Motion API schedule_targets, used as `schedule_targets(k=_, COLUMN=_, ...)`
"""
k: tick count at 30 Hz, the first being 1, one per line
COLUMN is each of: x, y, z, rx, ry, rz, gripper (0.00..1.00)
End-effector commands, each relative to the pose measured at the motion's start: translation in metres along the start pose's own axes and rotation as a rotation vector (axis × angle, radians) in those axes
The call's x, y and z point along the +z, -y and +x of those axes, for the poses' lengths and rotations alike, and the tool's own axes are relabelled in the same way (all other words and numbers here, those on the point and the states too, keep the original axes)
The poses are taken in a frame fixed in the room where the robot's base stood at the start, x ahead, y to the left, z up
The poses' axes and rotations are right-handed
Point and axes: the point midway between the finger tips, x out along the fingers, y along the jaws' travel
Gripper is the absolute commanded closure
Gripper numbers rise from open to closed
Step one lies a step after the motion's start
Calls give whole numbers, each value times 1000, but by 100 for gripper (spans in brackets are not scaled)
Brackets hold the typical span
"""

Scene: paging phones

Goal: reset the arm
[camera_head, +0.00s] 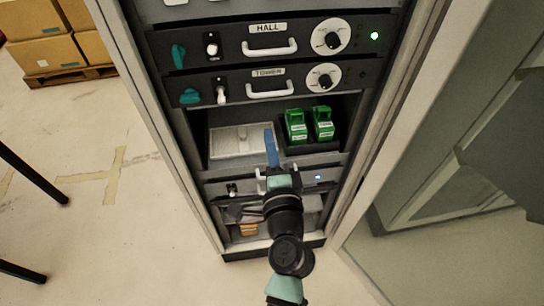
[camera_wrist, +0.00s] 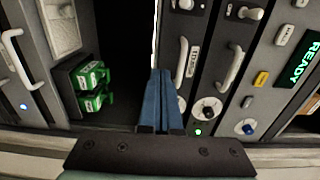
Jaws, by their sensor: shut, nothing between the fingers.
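My arm reaches up from the bottom of the head view to the front of a rack cabinet. My gripper (camera_head: 269,131) has blue fingers that are together with nothing between them. In the head view the fingers overlap the open bay, between the pale panel and the green units. The gripper also shows in the wrist view (camera_wrist: 160,74), its fingers pointing toward the rack. I cannot tell whether the fingertips are inside the bay or just in front of it.
The HALL panel (camera_head: 283,47) has a lit green light; the TOWER panel (camera_head: 292,77) is below it. Two green units (camera_head: 295,127) (camera_head: 323,124) stand at the bay's right, beside a pale panel (camera_head: 228,151). A READY display (camera_wrist: 300,65) shows in the wrist view. Open floor lies left.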

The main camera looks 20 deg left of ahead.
Motion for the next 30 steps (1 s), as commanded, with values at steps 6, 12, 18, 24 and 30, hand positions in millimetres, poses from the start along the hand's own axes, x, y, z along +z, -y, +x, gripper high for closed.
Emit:
schedule_targets(k=6, x=0, y=-1, z=-24, rx=0, ry=-1, rz=0, gripper=100)
schedule_targets(k=12, x=0, y=0, z=-28, rx=0, ry=-1, rz=0, gripper=100)
schedule_targets(k=18, x=-4, y=12, z=-25, rx=-15, ry=-5, rz=-39, gripper=100)
schedule_targets(k=24, x=-33, y=114, z=-12, rx=-124, ry=-91, rz=-430, gripper=100)
schedule_targets(k=30, x=-69, y=263, z=-34, rx=-224, ry=-343, rz=-981, gripper=100)
